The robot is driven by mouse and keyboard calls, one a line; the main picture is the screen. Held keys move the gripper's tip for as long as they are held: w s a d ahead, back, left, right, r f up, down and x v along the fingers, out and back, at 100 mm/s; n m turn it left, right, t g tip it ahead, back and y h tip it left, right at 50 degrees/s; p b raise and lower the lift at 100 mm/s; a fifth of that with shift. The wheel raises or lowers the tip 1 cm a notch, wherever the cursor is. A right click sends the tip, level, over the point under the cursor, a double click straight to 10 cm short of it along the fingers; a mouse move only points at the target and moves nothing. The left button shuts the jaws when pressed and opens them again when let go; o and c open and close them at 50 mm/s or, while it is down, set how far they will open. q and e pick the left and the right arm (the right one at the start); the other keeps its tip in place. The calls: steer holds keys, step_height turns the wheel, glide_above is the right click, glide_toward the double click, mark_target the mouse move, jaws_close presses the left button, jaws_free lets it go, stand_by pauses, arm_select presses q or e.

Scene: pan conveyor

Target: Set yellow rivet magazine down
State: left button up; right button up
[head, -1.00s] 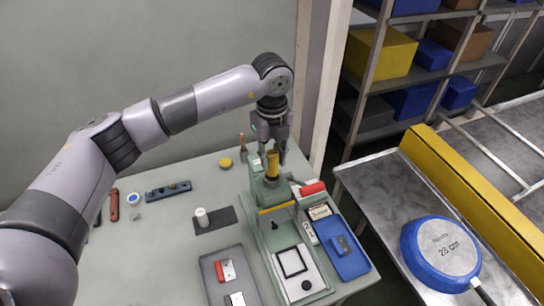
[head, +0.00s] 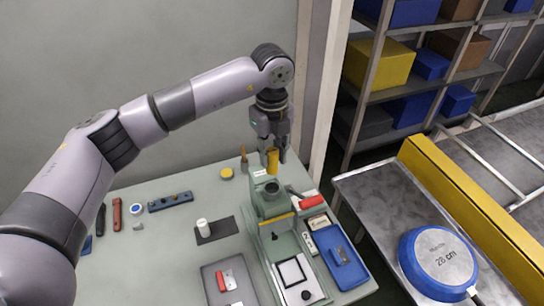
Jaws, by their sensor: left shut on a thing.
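My left gripper (head: 272,150) is shut on the yellow rivet magazine (head: 272,161), a small upright yellow cylinder. It holds it above and behind the green riveting machine (head: 283,238). The dark round socket (head: 271,188) on top of the machine looks empty, and the magazine appears apart from it. The fingers hide part of the magazine. My right gripper is not in view.
On the table (head: 150,240) are a round yellow lid (head: 227,173), a white cup on a dark mat (head: 222,228), a grey tray (head: 244,290) and a blue tray (head: 337,262). A blue pan (head: 438,262) lies on the metal surface at right. The table's back left is largely clear.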

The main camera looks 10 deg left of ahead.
arm_select(q)
steer(key=shift+r+p, duration=0.3)
steer(key=shift+r, duration=0.65)
